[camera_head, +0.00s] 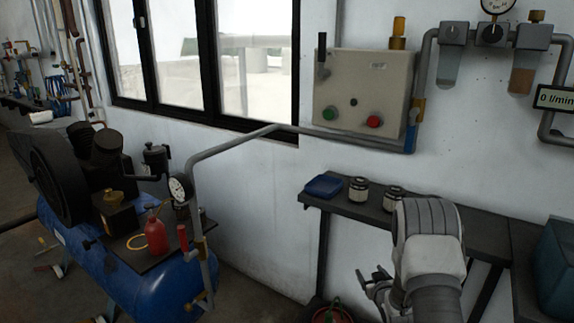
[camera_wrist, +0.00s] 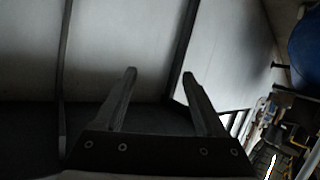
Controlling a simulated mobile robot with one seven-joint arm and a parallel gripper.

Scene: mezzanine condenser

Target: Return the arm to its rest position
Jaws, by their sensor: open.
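My gripper (camera_wrist: 160,78) shows in the wrist view with its two fingers apart and nothing between them. In the head view my arm is at the lower right, in front of the dark bench, and part of my gripper (camera_head: 374,284) shows at its left side, below the bench top. Behind the fingers in the wrist view are a pale wall and dark upright edges. No object is held.
The dark bench (camera_head: 448,216) carries a blue tray (camera_head: 323,186) and two small jars (camera_head: 358,188). A blue compressor (camera_head: 130,265) with a red oil can (camera_head: 155,232) stands left. A control box (camera_head: 362,92) hangs above. A teal bin (camera_head: 556,268) is at right.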

